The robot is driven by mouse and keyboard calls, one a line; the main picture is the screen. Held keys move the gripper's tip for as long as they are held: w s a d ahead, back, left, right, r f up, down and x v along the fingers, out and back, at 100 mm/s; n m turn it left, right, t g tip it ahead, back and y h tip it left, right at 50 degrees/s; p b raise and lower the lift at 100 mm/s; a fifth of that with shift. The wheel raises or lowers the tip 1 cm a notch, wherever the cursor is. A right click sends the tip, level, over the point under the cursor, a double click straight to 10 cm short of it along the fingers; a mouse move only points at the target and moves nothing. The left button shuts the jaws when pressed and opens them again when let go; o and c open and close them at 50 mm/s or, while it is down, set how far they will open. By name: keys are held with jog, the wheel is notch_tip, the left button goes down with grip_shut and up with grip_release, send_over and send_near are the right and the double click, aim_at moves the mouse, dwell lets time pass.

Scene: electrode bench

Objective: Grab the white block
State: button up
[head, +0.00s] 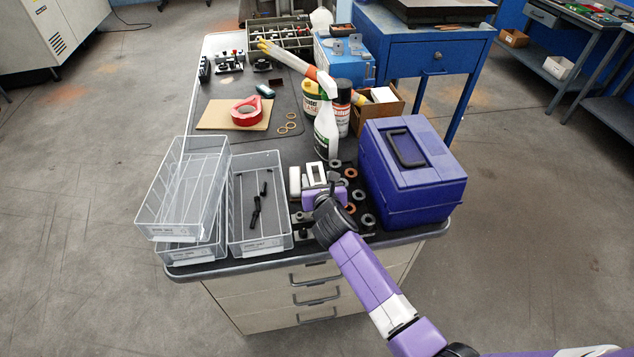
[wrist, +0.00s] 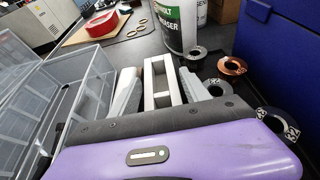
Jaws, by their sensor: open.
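The white block (head: 316,171) is a pale frame with rectangular openings, standing on the dark bench top just beyond my gripper (head: 321,186). In the wrist view the white block (wrist: 149,86) lies between the two grey fingers of my gripper (wrist: 160,88). The fingers are apart, with a gap visible on the right side; contact on the left cannot be told. My purple gripper body hides the block's near lower part. A second pale piece (head: 295,181) stands just left of the gripper.
Clear trays (head: 257,240) stand to the left, one with black parts. A blue toolbox (head: 415,195) stands close on the right. Several metal and copper rings (head: 368,220) lie between it and my gripper. A spray bottle (head: 326,132) stands behind the block.

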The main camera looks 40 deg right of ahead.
jog(key=shift+f, duration=0.15)
jog(key=shift+s+a+f, duration=0.1)
grip_shut()
